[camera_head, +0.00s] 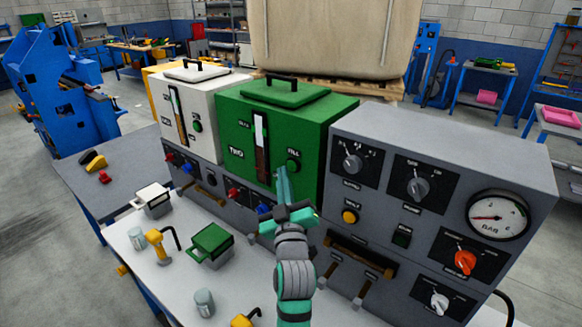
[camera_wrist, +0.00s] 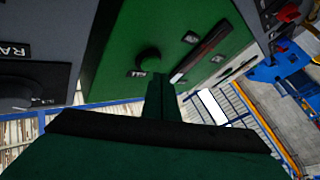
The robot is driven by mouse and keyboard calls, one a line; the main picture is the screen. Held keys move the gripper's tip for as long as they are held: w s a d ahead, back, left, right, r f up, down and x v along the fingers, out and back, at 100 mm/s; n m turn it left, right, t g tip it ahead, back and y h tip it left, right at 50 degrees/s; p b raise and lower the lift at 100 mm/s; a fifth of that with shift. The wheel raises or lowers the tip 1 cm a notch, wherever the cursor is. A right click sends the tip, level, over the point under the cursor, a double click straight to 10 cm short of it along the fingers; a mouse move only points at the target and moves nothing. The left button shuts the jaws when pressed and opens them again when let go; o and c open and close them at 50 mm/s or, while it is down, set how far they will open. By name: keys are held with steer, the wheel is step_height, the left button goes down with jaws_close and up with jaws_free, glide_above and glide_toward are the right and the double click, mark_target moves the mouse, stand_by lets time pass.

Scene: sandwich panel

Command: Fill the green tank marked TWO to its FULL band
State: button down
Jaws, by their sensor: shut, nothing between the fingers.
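The green tank (camera_head: 312,124) stands in the middle of the panel, with a blurred marking that looks like TWO on its front. Its upright gauge (camera_head: 261,147) is pale in the upper part and dark brown below. A small label (camera_head: 243,122) sits beside the gauge top, too blurred to read. In the wrist view the fingertips (camera_wrist: 158,80) end close to the button (camera_wrist: 149,60); contact cannot be told.
A white tank (camera_head: 205,115) with its own gauge stands left of the green one. A grey control box (camera_head: 440,150) with knobs and a dial stands right. On the white bench below are a green box (camera_head: 210,243), cups and yellow-handled tools.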

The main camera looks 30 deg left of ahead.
steer(key=shift+w, duration=0.45)
